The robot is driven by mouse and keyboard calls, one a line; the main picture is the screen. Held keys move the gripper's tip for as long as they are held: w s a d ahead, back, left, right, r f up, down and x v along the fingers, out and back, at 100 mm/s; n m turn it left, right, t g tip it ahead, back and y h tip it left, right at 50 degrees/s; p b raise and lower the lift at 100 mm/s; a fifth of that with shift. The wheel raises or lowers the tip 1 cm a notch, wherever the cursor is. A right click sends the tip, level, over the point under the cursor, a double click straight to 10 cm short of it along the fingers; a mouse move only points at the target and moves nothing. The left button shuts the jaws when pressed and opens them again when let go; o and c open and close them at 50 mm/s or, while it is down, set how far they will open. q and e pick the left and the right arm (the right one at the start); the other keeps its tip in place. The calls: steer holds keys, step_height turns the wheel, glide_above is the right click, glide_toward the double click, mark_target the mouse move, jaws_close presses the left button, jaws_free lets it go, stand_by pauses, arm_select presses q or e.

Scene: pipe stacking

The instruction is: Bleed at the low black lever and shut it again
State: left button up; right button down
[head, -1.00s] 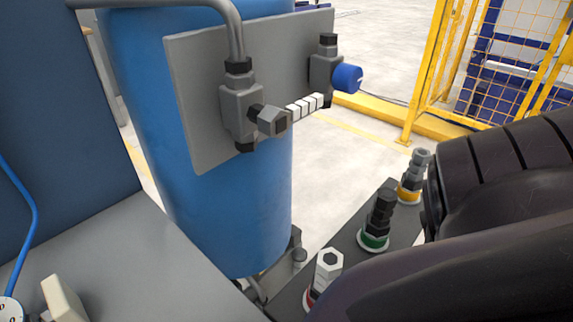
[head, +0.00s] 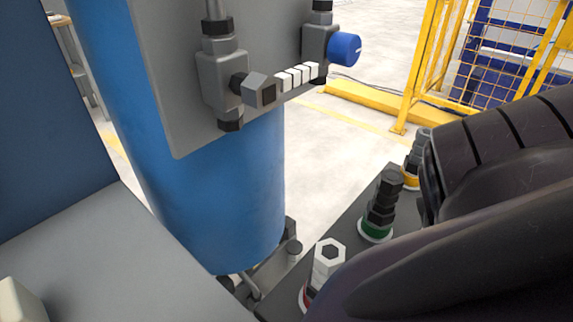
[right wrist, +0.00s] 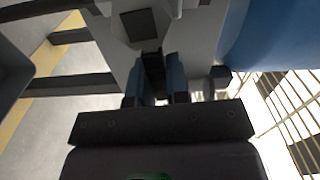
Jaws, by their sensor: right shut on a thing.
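In the right wrist view, my right gripper (right wrist: 154,88) is shut, with a narrow dark piece (right wrist: 153,64) between its two fingers. This piece looks like the low black lever and sits under a grey block with a dark square face. In the head view, the foot of the blue tank (head: 225,190) shows small grey fittings (head: 240,287) low down; no black lever can be made out there. My right gripper is hidden in the head view, where my dark arm covers the lower right. My left gripper is not in view.
A grey plate (head: 185,125) on the tank carries valve blocks, white ring pieces (head: 298,76) and a blue knob (head: 345,49). A dark board (head: 345,240) holds fittings with red, green and yellow rings.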

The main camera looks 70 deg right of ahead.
steer(key=shift+f+m, duration=0.35)
steer(key=shift+m, duration=0.15)
steer(key=c, duration=1.1)
jaws_free()
